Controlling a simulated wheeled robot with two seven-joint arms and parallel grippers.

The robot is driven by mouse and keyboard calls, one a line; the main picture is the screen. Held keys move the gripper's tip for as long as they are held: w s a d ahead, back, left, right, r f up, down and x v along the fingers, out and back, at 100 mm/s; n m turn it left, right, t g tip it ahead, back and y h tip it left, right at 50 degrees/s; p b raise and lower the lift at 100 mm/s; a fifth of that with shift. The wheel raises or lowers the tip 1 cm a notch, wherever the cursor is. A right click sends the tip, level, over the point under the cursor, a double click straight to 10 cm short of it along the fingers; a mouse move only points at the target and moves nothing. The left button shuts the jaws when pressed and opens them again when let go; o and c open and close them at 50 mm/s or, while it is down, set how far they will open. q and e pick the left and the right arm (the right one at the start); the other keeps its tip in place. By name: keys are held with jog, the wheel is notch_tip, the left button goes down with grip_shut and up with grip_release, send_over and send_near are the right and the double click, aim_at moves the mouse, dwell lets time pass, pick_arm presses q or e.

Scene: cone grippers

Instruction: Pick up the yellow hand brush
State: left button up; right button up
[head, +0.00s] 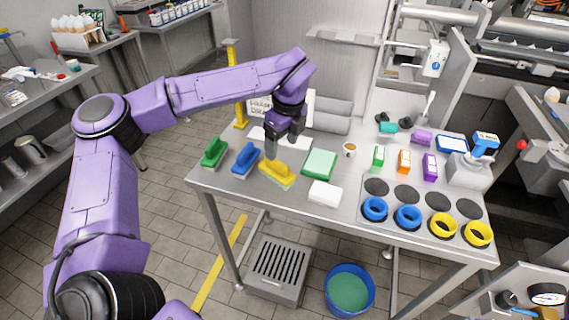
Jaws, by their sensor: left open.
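The yellow hand brush (277,174) lies on the left part of the metal table (335,222), near its front edge. My left gripper (273,155) is open and points down at the brush's handle from above. Its fingertips overlap the far side of the handle in the picture, and I cannot tell whether they touch it. My left arm reaches in from the left over the table's back. My right gripper is not in view.
A blue brush (245,158) and a green brush (214,152) lie just left. A green pad (320,163) and a white block (325,193) are to the right. Blue rings (375,209) and yellow rings (441,226) lie further right. A yellow post (240,85) stands behind.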

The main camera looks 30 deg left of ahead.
aim_at(277, 160)
pick_arm(q)
jog(key=f+p, duration=0.1)
jog(key=f, duration=0.2)
jog(key=a+f, duration=0.1)
jog(key=f, duration=0.2)
jog(key=f+p, duration=0.1)
jog(key=f, duration=0.2)
jog(key=shift+s+a+p, duration=0.3)
jog(key=shift+s+a, duration=0.05)
jog(key=shift+s, duration=0.05)
jog(key=c, duration=1.3)
jog(key=shift+o, duration=0.2)
jog(key=shift+w+r, duration=0.1)
jog(key=shift+r, duration=0.4)
jog(key=s+d+r+b, duration=0.6)
jog(key=s+d+r, duration=0.3)
jog(key=r, duration=0.3)
jog(key=shift+s+d, duration=0.4)
jog(key=shift+s, duration=0.3)
